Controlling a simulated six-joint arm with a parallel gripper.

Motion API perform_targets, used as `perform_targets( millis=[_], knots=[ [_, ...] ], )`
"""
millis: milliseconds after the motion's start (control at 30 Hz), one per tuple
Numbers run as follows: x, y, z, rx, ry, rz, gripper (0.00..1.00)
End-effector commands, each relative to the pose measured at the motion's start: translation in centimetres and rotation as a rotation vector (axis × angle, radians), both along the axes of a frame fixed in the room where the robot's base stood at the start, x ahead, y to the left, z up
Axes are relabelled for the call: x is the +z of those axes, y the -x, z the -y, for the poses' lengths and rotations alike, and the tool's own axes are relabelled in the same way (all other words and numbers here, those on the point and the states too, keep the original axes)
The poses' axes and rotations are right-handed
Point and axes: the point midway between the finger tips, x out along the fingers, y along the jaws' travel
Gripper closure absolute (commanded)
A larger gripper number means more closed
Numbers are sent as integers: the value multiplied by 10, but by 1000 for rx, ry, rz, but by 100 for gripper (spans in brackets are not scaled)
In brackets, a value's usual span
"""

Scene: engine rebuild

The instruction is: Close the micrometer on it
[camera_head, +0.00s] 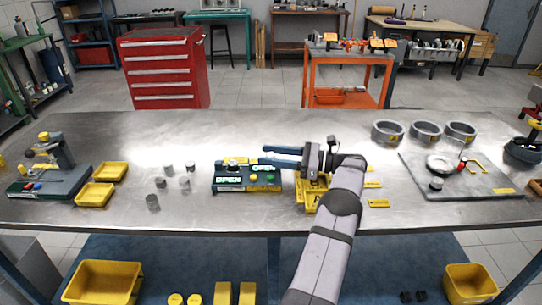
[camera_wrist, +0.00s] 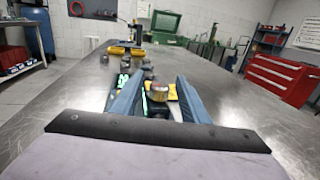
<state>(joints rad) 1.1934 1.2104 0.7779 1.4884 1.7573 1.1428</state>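A dark teal bench unit (camera_head: 247,180) with two lit displays reading "OPEN" stands mid-table. No held part shows.
Several small grey cylinders (camera_head: 162,183) stand left of the unit. Two yellow trays (camera_head: 95,194) and a gauge stand (camera_head: 52,160) lie further left. A yellow block (camera_head: 312,192) is under my wrist. Several grey rings (camera_head: 425,131) and a grey plate (camera_head: 480,186) are at right.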

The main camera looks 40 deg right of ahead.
Motion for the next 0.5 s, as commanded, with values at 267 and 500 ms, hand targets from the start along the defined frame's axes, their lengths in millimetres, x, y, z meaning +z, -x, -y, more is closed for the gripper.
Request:
perform_targets(
  millis=[267,500],
  knots=[
    [-2,5,3,0,-1,-1,59],
    [-3,28,19,-1,1,-1,59]
  ],
)
